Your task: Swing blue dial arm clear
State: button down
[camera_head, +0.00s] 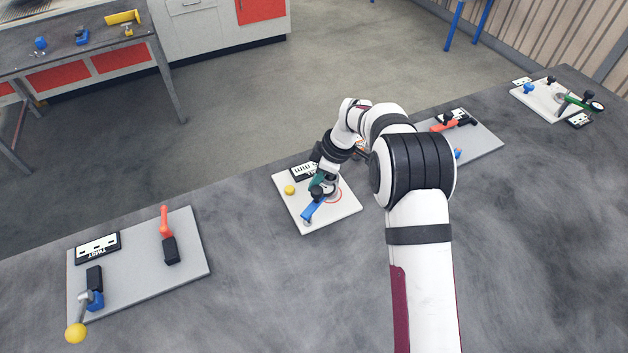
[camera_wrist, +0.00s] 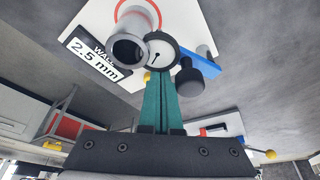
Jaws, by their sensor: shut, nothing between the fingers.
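The blue dial arm (camera_head: 314,209) lies on a white board (camera_head: 346,207) below my wrist, slanting down-left in the head view. In the wrist view the blue arm (camera_wrist: 204,64) reaches right, partly behind a black knob (camera_wrist: 190,78). A round white dial with a black rim (camera_wrist: 160,52) sits beside the mouth of a grey tube (camera_wrist: 129,48). My gripper (camera_head: 320,181) has green fingers, pressed together and empty. In the wrist view the fingertips (camera_wrist: 160,76) appear just below the dial and left of the knob; I cannot tell whether they touch either.
The white board carries a yellow ball (camera_head: 289,189), a red ring and a "WALL 2.5 mm" label (camera_wrist: 92,58). A grey board with levers (camera_head: 190,255) lies left. Another grey board (camera_head: 484,142) and a white one (camera_head: 540,106) lie right. Bare bench separates them.

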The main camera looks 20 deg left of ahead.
aim_at(329, 196)
jog(key=d+m, duration=0.1)
jog(key=m+t, duration=0.1)
jog(key=m, duration=0.1)
jog(key=shift+s+d, duration=0.1)
jog(key=shift+d, duration=0.25)
jog(key=m, duration=0.1)
jog(key=d+m, duration=0.1)
jog(key=shift+s+d+m+t, duration=0.25)
jog(key=shift+m+t, duration=0.15)
jog(key=m, duration=0.1)
jog(key=s+d+m, duration=0.1)
jog(key=shift+d+m+t+h, duration=0.1)
jog(key=shift+m+t+h, duration=0.2)
jog(key=shift+t+h, duration=0.1)
jog(key=m, duration=0.1)
jog(key=s+d+m, duration=0.1)
jog(key=shift+m+t+h, duration=0.3)
jog(key=shift+m+t, duration=0.1)
jog(key=shift+s+d, duration=0.5)
jog(key=shift+s, duration=0.3)
jog(key=shift+s+d, duration=0.15)
jog(key=shift+s, duration=0.6)
